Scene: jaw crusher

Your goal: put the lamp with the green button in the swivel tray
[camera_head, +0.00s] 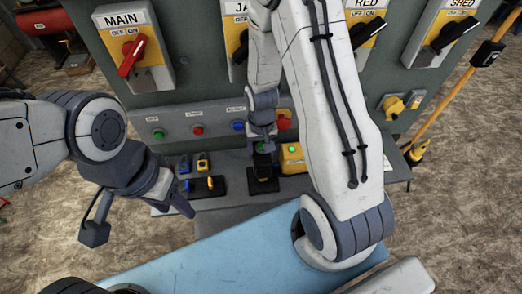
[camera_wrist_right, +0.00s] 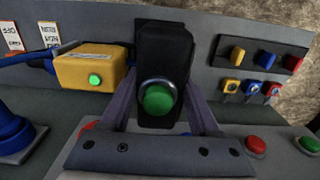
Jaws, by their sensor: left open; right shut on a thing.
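The lamp (camera_wrist_right: 178,65) is a black block with a round green button, seen close up in the right wrist view. In the head view its dark body (camera_head: 262,184) shows below my right gripper (camera_head: 264,140), over the grey ledge. The right fingers lie on both sides of it and are shut on it. I cannot tell whether it touches the ledge. My left gripper (camera_head: 140,212) is open and empty, left of the ledge. I cannot tell for certain which part is the swivel tray; a flat light-blue surface (camera_head: 225,255) lies in front, partly hidden by my right arm.
A yellow box (camera_head: 292,160) with its own green button stands right beside the lamp. A black holder (camera_head: 211,194) with several blue and yellow pieces is to its left. Push buttons (camera_head: 198,131) and big switches (camera_head: 136,52) line the panel behind. The light-blue surface looks bare.

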